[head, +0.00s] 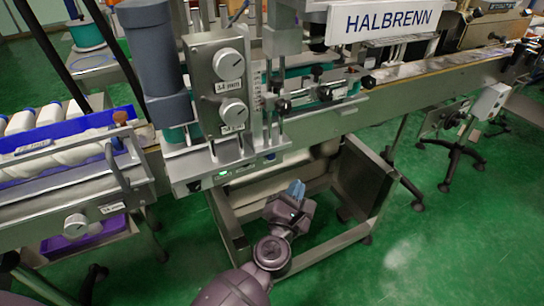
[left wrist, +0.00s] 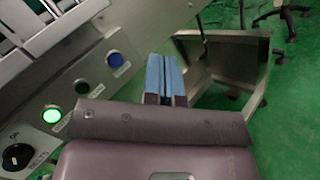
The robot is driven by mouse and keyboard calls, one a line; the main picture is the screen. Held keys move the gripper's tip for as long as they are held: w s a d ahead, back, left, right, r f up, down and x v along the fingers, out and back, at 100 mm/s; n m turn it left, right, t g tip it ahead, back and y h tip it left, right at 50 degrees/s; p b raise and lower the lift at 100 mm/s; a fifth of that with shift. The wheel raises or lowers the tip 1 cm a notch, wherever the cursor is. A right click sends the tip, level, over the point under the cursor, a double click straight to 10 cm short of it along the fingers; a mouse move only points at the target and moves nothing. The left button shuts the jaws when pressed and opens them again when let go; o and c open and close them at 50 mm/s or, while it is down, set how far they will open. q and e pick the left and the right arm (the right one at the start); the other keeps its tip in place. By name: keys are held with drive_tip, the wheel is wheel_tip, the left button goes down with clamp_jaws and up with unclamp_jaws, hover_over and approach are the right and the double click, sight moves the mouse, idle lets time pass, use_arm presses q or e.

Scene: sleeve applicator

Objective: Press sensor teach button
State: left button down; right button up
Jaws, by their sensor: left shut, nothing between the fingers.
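A slanted grey panel carries a row of round buttons in the left wrist view: a lit green one (left wrist: 52,115), a dark one (left wrist: 82,87) and a blue one (left wrist: 115,60). Their labels are too small to read, so I cannot tell which is the sensor teach button. In the head view the same panel edge has a green light (head: 223,174). My left gripper (head: 296,190) is shut and empty, below and right of the panel. Its blue fingers also show in the left wrist view (left wrist: 166,78), right of the blue button and apart from it. My right gripper is not in view.
A black knob (left wrist: 17,156) sits beside the green button. Above the panel stand a plate with two dials (head: 229,85) and a grey column (head: 155,60). An open metal stand (head: 365,185) is behind my gripper. White bottles (head: 50,117) lie at the left. Green floor is clear lower right.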

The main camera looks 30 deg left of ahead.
use_arm(q)
drive_tip(key=w+a, duration=0.5)
drive_tip(key=a, duration=0.2)
drive_tip(key=shift+w, duration=0.2)
drive_tip(key=shift+w+a, duration=0.15)
idle(2.1)
drive_tip(key=shift+w+a, duration=0.1)
drive_tip(key=shift+a, duration=0.05)
drive_tip(key=shift+w+a, duration=0.3)
drive_tip(key=shift+a, duration=0.05)
idle(0.9)
drive_tip(key=shift+s+d, duration=0.1)
idle(0.4)
drive_tip(key=shift+s+d, duration=0.45)
drive_tip(key=shift+d, duration=0.1)
drive_tip(key=shift+s+d, duration=0.1)
drive_tip(key=shift+s+d+p, duration=0.15)
drive_tip(key=shift+s+d, duration=0.6)
drive_tip(key=shift+d, duration=0.2)
drive_tip(key=shift+s+d+p, duration=0.15)
drive_tip(key=shift+s+d, duration=0.55)
drive_tip(key=shift+d, duration=0.25)
